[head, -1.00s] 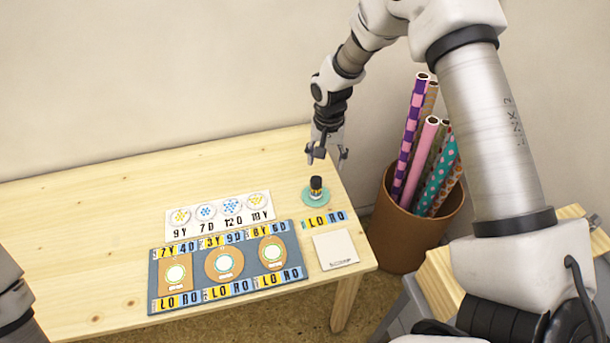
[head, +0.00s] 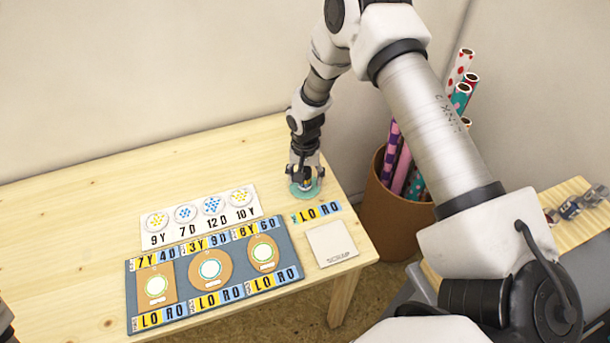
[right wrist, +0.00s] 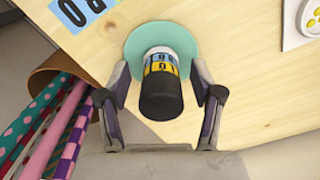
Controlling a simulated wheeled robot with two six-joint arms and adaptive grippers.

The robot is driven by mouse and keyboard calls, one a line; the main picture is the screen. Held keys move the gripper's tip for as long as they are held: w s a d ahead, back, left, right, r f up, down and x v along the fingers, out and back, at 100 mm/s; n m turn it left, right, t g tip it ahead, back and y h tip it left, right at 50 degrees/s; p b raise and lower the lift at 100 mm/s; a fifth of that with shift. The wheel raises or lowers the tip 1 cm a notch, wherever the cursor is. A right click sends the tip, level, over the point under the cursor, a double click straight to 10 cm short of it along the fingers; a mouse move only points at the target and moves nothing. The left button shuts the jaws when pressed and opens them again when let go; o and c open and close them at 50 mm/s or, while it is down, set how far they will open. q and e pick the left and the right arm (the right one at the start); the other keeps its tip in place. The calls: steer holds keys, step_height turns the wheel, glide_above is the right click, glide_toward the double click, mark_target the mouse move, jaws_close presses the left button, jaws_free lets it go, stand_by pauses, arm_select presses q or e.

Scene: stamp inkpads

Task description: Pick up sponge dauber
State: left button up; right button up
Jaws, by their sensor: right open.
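The sponge dauber (right wrist: 161,92) has a black handle and a band with yellow and blue labels. In the right wrist view it stands on a round teal mat (right wrist: 134,48), between the fingers of my right gripper (right wrist: 160,88). The fingers are apart, one on each side, with gaps to the dauber. In the head view the right gripper (head: 306,176) is lowered over the teal mat (head: 312,192) and mostly hides the dauber. My left gripper is not in view; only a bit of dark arm shows at the lower left edge.
A blue-grey board (head: 188,303) with several tan inkpads lies on the wooden table (head: 70,195). A white card (head: 159,238) with dotted circles is behind it. A square scrap pad (head: 331,243) lies to the right. A brown bin (head: 392,222) of rolls stands beyond the table's right edge.

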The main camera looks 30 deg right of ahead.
mark_target(305, 168)
steer(key=shift+w+f, duration=0.2)
steer(key=shift+f, duration=0.05)
steer(key=shift+s+r, duration=0.1)
steer(key=c, duration=1.2)
steer(key=shift+r, duration=0.1)
steer(key=shift+r, duration=0.45)
step_height(305, 168, up, 2)
steer(key=shift+r+b, duration=0.1)
steer(key=shift+b, duration=0.35)
steer(key=s+a+b, duration=0.1)
steer(key=s+a, duration=0.1)
steer(key=s, duration=0.2)
steer(key=s+a+r+b, duration=0.1)
steer(key=s+a, duration=0.2)
steer(key=s, duration=0.2)
steer(key=s+a+b, duration=0.1)
steer(key=s+a, duration=0.1)
steer(key=s, duration=0.3)
steer(key=shift+a+r, duration=0.35)
steer(key=shift+a, duration=0.05)
